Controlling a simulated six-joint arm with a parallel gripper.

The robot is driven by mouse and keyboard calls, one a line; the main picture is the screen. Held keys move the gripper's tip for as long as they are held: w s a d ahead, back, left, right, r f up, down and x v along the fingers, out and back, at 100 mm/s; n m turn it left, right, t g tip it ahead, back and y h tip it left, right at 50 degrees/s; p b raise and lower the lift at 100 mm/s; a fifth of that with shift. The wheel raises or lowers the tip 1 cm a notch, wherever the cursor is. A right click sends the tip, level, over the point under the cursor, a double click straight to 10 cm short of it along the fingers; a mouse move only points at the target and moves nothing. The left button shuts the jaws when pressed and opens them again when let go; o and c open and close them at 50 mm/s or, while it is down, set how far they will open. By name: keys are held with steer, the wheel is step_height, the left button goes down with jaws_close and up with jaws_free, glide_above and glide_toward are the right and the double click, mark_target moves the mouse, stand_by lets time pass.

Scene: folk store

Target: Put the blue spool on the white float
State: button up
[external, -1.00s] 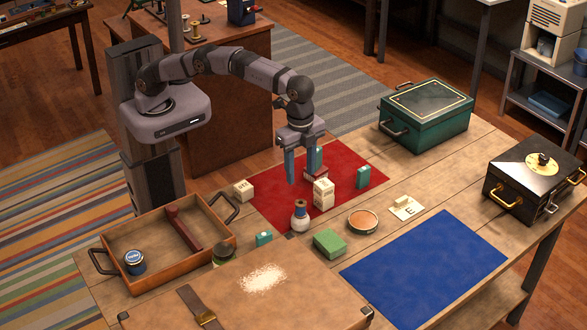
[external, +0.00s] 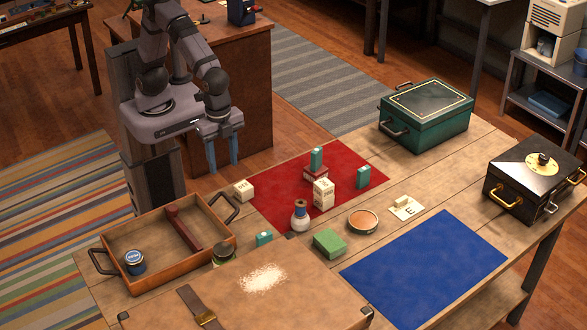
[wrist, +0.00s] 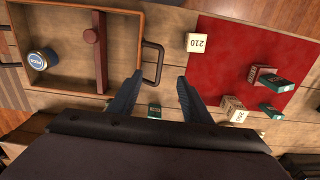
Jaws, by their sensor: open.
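The white float (external: 300,223) is a small rounded white piece on the table at the front edge of the red mat. What looks like the blue spool (external: 300,209), with a tan end on top, stands upright on the float and touches it. My gripper (external: 223,166) is open and empty, up at the left, behind the tray and well away from the spool and float. In the wrist view the open fingers (wrist: 159,80) have nothing between them. The spool and float cannot be made out there.
A wooden tray (external: 113,240) with a blue tin (external: 134,262) stands at the left. The red mat (external: 275,200) holds a cream block (external: 323,193), a teal box (external: 363,177) and another (external: 316,158) on a stack. A green block (external: 330,243) lies in front. The blue mat (external: 425,265) is clear.

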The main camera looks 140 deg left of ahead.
steer(key=s+d+f, duration=0.2)
steer(key=s, duration=0.5)
steer(key=s+d+f, duration=0.2)
steer(key=s, duration=0.6)
steer(key=shift+d+f, duration=0.15)
steer(key=shift+f, duration=0.15)
steer(key=shift+s, duration=0.1)
